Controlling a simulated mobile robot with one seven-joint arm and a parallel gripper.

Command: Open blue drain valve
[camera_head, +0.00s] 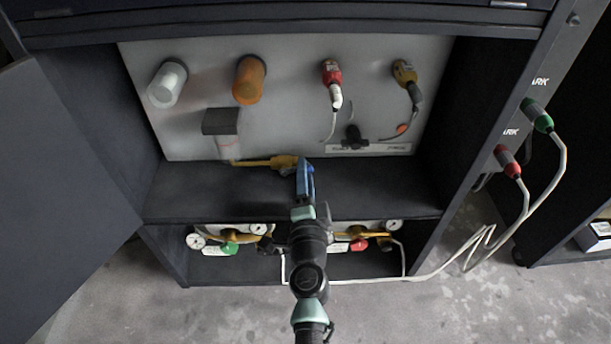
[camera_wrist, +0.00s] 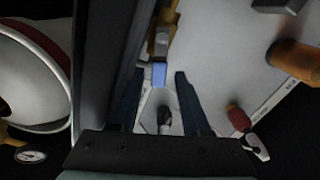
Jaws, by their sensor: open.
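The blue drain valve handle (camera_wrist: 158,74) shows in the wrist view as a small bright blue block on a brass valve body (camera_wrist: 161,45). My gripper (camera_wrist: 160,86) is open, with one dark finger on each side of the handle's line. The handle appears between or just beyond the fingertips; contact cannot be told. In the head view the brass valve (camera_head: 284,162) lies at the lower edge of the pale back panel. A blue part (camera_head: 306,182) runs down from it to my wrist; handle and finger are hard to tell apart there.
The back panel (camera_head: 290,125) carries a grey cylinder (camera_head: 168,84), an orange cylinder (camera_head: 249,80), and red and yellow plugs. A dark shelf (camera_head: 380,188) lies below it. Gauges and valves sit underneath. A cabinet door (camera_head: 65,200) stands open at left; cables hang at right.

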